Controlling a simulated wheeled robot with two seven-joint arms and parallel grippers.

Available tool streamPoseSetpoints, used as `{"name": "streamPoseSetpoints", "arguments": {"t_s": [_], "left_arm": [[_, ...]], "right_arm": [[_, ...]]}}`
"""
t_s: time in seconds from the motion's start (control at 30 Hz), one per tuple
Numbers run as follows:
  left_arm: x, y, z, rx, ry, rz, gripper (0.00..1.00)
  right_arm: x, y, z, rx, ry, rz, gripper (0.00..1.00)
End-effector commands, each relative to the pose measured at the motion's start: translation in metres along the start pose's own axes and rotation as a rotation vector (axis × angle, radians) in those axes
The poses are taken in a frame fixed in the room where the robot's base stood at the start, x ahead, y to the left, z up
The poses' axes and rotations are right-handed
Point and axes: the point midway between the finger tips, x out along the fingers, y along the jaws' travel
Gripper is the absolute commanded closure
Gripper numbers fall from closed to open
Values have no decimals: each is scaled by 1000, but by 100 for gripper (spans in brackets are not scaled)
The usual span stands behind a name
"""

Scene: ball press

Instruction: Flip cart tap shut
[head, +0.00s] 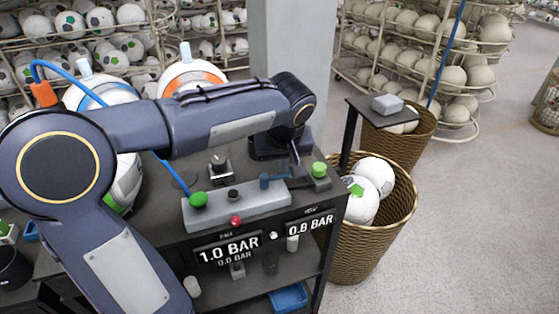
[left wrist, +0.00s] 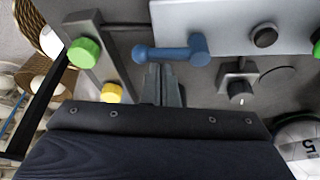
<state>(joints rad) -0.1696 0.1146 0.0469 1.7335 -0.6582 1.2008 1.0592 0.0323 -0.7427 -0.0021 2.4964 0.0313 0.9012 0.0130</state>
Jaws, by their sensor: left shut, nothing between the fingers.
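The cart tap has a blue lever (left wrist: 170,53) with a round end. In the left wrist view it lies sideways, its thick hub on the right at the edge of the grey block (left wrist: 225,18). In the head view the blue tap (head: 265,182) shows small at the back of that block (head: 230,211). My left gripper (left wrist: 162,76) is shut and empty, its fingertips close beside the lever's middle; I cannot tell whether they touch. In the head view the left gripper (head: 295,157) is partly hidden by its wrist. My right gripper is not in view.
A black dial (head: 219,166) is on the cart top. The cart displays (head: 229,249) read 1.0, 0.0 and 0.8 BAR. A wicker basket of balls (head: 367,232) stands right of the cart.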

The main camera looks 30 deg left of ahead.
Motion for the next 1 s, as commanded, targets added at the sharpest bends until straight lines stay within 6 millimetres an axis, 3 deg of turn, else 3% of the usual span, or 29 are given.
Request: {"name": "streamPoseSetpoints", "arguments": {"t_s": [0.27,1.0], "left_arm": [[-1,1,8,167,-1,61,100],[-11,-8,33,824,-3,298,100]], "right_arm": [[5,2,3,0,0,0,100],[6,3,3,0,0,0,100]]}}
